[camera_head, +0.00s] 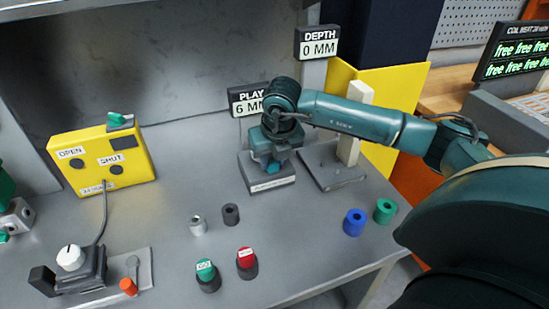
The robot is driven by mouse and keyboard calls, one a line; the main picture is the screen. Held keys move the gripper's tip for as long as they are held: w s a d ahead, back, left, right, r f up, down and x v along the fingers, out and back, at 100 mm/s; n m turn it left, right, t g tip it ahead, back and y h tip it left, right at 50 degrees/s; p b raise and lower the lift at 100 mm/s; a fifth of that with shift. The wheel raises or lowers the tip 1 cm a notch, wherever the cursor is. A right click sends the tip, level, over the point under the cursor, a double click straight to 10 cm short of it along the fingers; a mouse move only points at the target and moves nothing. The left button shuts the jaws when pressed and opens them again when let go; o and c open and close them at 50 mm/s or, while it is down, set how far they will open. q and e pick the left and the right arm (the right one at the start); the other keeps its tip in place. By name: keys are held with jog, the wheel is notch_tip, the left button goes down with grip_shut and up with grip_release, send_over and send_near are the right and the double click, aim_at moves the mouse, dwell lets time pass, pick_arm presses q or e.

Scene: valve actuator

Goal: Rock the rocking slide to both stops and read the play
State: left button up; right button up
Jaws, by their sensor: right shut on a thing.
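The rocking slide's grey base (268,184) stands on the bench, with a label on its front. A small blue part (268,166) shows above it. My right gripper (271,158) points down over the base and is shut on the slide; the wrist hides most of the grip and the slide's tilt. The PLAY display (247,100) reads 6 M, its right end covered by my wrist. The DEPTH display (319,44) reads 0 MM. My left gripper is not in view.
A yellow OPEN/SHUT box (132,153) stands at left. A grey plate with a cream post (353,123) stands just right of the slide. Grey cylinders (230,214), green and red buttons (246,262), and blue and green rings (354,222) occupy the front. Bench between box and slide is clear.

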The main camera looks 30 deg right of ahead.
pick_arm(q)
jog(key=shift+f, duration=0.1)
pick_arm(e)
jog(key=shift+w+a, duration=0.1)
jog(key=shift+a, duration=0.15)
jog(key=o, duration=1)
jog(key=shift+c, duration=0.2)
jog(key=shift+r, duration=0.55)
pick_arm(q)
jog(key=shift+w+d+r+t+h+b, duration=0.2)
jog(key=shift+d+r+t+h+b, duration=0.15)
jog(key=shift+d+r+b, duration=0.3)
pick_arm(e)
jog(key=v, duration=1.2)
jog(key=shift+s, duration=0.25)
